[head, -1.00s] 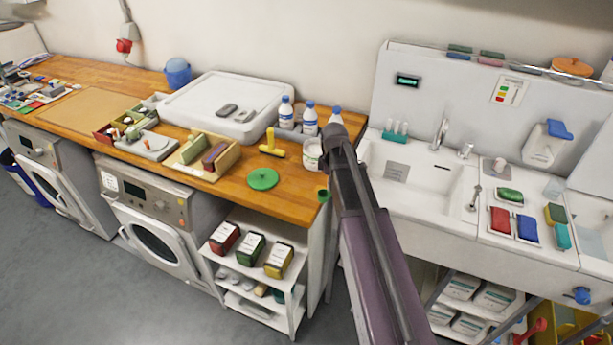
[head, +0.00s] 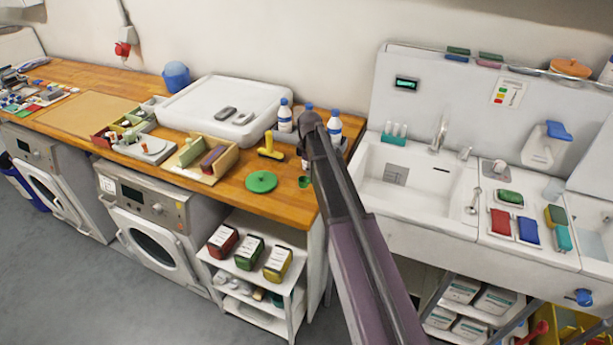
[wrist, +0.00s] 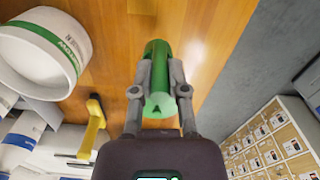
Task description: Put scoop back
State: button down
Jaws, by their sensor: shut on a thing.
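My gripper (wrist: 160,82) is shut on a green round-ended thing, which I take to be the scoop (wrist: 157,50). It is held over the wooden counter, and I cannot tell its height. In the head view, the green scoop (head: 304,182) shows just left of my arm, near the counter's right end. A white open tub (wrist: 38,52) with a green-lettered label is left of the gripper in the wrist view, apart from the scoop. In the head view my arm mostly hides the tub. A green round lid (head: 261,182) lies flat on the counter.
A yellow T-shaped tool (head: 270,148) lies behind the lid. White bottles with blue caps (head: 334,128) stand behind my arm. A wooden divided box (head: 205,158) is at left. A sink (head: 410,180) is to the right. The counter's front edge around the lid is clear.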

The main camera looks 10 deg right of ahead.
jog(key=shift+w+a+f, duration=0.1)
jog(key=shift+w+a, duration=0.15)
jog(key=shift+w, duration=0.4)
jog(key=shift+f+b, duration=1.75)
jog(key=shift+b, duration=0.1)
jog(key=shift+f, duration=0.15)
jog(key=c, duration=0.6)
grip_release()
jog(key=shift+c, duration=0.2)
notch_tip(320, 180, up, 12)
jog(key=p, duration=1.2)
